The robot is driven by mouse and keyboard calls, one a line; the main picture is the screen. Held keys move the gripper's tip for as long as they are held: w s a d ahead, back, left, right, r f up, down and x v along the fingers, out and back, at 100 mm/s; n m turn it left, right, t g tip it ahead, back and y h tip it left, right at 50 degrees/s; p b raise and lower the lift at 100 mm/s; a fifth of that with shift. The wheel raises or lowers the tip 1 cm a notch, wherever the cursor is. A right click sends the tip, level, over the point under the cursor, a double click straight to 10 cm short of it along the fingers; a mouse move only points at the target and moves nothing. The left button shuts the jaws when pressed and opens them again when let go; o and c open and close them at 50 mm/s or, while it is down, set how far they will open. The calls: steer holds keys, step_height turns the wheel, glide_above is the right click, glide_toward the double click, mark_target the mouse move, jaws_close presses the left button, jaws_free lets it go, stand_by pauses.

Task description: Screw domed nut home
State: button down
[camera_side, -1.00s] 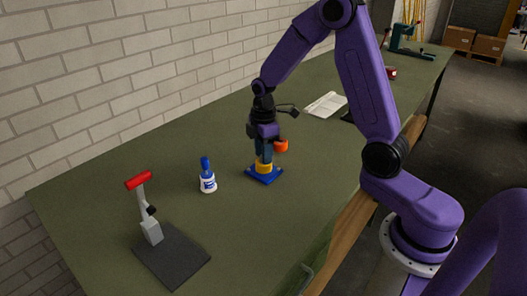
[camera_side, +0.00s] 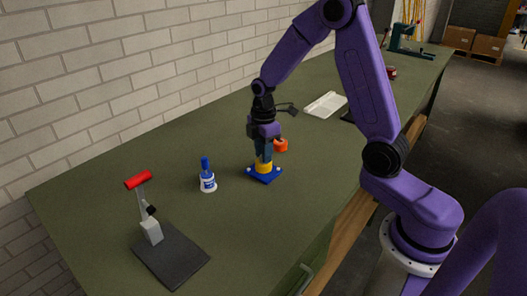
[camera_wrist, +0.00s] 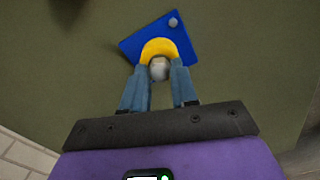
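The domed nut (camera_wrist: 159,70) is a grey rounded piece in the wrist view. It sits between my fingertips, against the yellow round part (camera_wrist: 160,46) on the blue plate (camera_wrist: 132,47). In the side view the yellow part (camera_side: 264,168) stands on the blue plate (camera_side: 257,175) on the bench. My gripper (camera_side: 264,158) points down just above it, and the nut is hidden there by the fingers. In the wrist view my gripper (camera_wrist: 159,76) has one finger on each side of the nut, apparently touching it.
A blue-and-white bottle (camera_side: 207,182) stands to the left on the green bench (camera_side: 110,205). A red-handled stand on a dark base (camera_side: 172,260) is at the front left. An orange object (camera_side: 281,145) lies close behind the gripper. A white tray (camera_side: 325,104) is further back.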

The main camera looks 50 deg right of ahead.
steer(key=m, duration=0.5)
stand_by(0.3)
steer(key=shift+m, duration=0.6)
steer(key=m, duration=0.4)
steer(key=shift+m, duration=0.3)
steer(key=shift+m, duration=2.4)
